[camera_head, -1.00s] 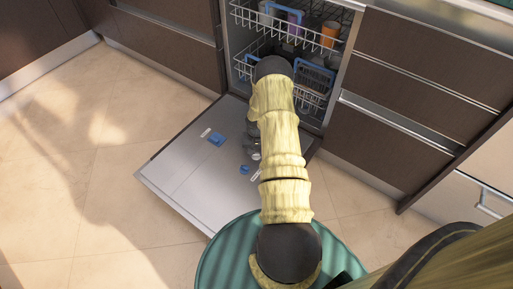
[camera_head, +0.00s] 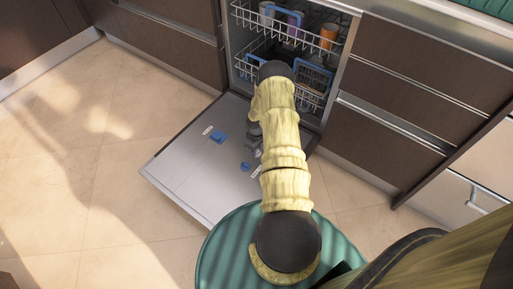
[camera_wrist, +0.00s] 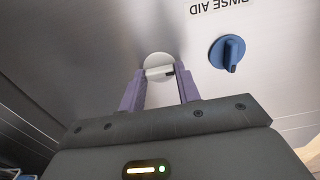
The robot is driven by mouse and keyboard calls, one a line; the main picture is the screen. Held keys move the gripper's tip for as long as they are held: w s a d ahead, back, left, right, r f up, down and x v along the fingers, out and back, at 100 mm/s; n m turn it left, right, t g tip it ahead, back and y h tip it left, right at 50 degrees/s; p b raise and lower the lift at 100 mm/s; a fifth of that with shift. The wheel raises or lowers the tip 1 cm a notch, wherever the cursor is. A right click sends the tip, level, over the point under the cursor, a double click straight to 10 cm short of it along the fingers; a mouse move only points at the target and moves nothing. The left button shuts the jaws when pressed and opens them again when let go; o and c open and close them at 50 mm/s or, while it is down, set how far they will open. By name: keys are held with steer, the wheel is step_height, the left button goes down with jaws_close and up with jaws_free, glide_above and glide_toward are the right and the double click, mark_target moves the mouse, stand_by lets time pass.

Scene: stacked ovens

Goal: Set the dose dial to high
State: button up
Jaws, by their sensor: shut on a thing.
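The dishwasher door (camera_head: 190,178) lies folded down, its inner face up. In the wrist view, a small round white dial (camera_wrist: 158,64) with a raised bar and a dark mark sits on that face. My gripper (camera_wrist: 160,76) has purple fingers shut on this dial, one on each side. I cannot read any dose marking, so I cannot tell the dial's setting. A blue knob (camera_wrist: 228,54) stands right of the gripper, apart from it, beside an upside-down "RINSE AID" label (camera_wrist: 222,6). In the head view my arm partly covers the gripper and hides the dial.
The dishwasher racks (camera_head: 250,22) hold cups and other dishes behind my arm. Brown drawers (camera_head: 418,80) stand to the right. Tiled floor (camera_head: 90,170) to the left is clear.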

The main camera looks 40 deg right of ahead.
mark_target(257, 151)
steer(key=n, duration=0.6)
steer(key=shift+s+p, duration=0.1)
steer(key=shift+p, duration=0.25)
stand_by(0.3)
steer(key=o, duration=1)
step_height(257, 151, up, 17)
steer(key=p, duration=0.6)
steer(key=shift+r, duration=0.2)
